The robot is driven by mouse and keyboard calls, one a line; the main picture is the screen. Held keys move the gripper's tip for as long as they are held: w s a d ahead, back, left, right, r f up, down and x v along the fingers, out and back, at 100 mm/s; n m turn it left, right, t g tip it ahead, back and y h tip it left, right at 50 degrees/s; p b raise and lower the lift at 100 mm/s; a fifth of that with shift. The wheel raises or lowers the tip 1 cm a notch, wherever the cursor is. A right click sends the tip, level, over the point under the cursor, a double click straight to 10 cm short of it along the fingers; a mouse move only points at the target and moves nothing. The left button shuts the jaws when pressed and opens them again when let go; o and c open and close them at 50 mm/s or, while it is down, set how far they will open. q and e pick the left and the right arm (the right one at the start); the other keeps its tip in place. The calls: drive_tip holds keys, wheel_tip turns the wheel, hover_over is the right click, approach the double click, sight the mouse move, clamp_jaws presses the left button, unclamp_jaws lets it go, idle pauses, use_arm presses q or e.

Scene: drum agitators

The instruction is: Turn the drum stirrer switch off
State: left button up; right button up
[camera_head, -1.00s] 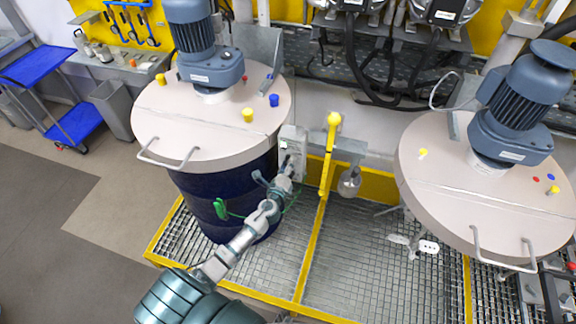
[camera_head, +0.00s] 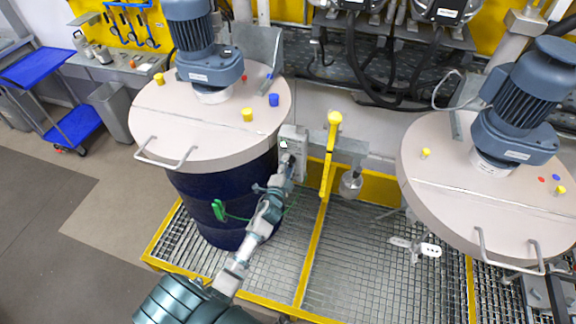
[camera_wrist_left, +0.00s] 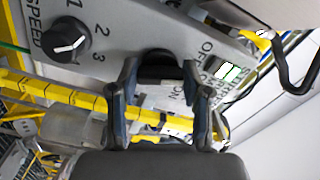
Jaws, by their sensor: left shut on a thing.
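The drum stirrer switch box (camera_head: 293,148) is a grey panel mounted beside the left drum (camera_head: 230,200). In the left wrist view the panel (camera_wrist_left: 190,25) carries a black speed knob (camera_wrist_left: 65,40) and a black switch knob (camera_wrist_left: 158,68) near the OFF and ON labels. My left gripper (camera_wrist_left: 158,90) is shut on the switch knob, one finger on each side. It also shows at the switch box in the head view (camera_head: 285,170); its fingers are small there. The front of the switch knob is partly hidden by the gripper. My right gripper is not in view.
A yellow post (camera_head: 327,170) stands just right of the switch box. A second drum lid with motor (camera_head: 480,190) is at the right. Grating (camera_head: 350,270) with yellow edges covers the floor. A blue cart (camera_head: 75,125) stands far left.

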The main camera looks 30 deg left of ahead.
use_arm(q)
drive_tip(key=shift+s+f+n, duration=0.1)
drive_tip(key=shift+f+n, duration=0.15)
drive_tip(key=shift+n, duration=0.7)
drive_tip(key=shift+f+n, duration=0.2)
drive_tip(key=shift+n, duration=0.75)
drive_tip(key=o, duration=1.2)
drive_tip(key=shift+c, duration=0.2)
drive_tip(key=shift+r, duration=0.1)
drive_tip(key=v, duration=1.1)
drive_tip(key=shift+s+d, duration=0.2)
drive_tip(key=shift+s, duration=0.2)
